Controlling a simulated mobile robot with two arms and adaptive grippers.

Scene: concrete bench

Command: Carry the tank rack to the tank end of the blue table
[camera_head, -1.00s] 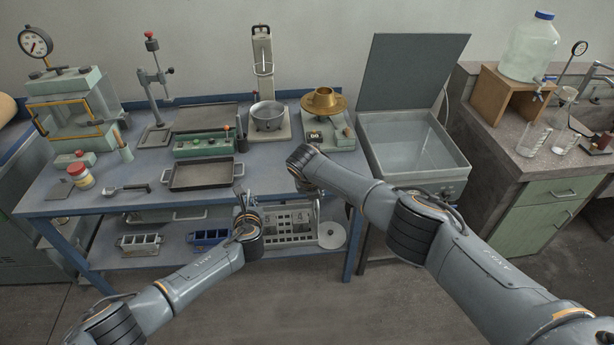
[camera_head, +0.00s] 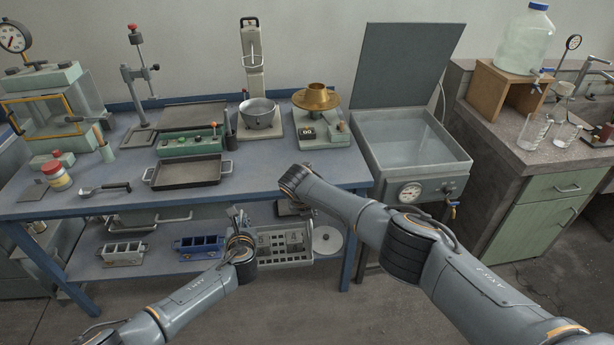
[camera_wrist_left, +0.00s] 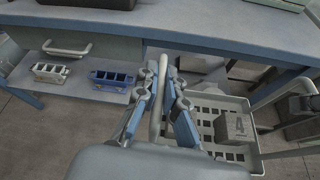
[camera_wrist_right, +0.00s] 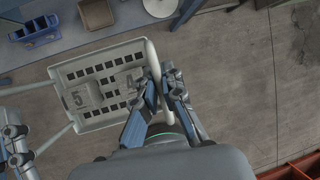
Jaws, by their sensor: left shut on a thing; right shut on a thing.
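The tank rack (camera_head: 284,250) is a pale grey perforated tray with grey blocks in it, marked 4 (camera_wrist_left: 233,128) and 5 (camera_wrist_right: 80,98). It hangs level in front of the blue table (camera_head: 230,192), near its right end, and appears below the tabletop edge in the head view. My left gripper (camera_wrist_left: 160,75) is shut on one end handle of the rack. My right gripper (camera_wrist_right: 160,75) is shut on the opposite handle; my forearm largely hides it in the head view. The water tank (camera_head: 415,150) with raised lid stands beside the table's right end.
On the tabletop are a shallow black pan (camera_head: 188,172), a steel pot (camera_head: 259,113) and a scale with a brass dish (camera_head: 317,98). The right front corner of the top is clear. The lower shelf holds a blue mould (camera_head: 199,244) and a grey mould (camera_head: 123,253).

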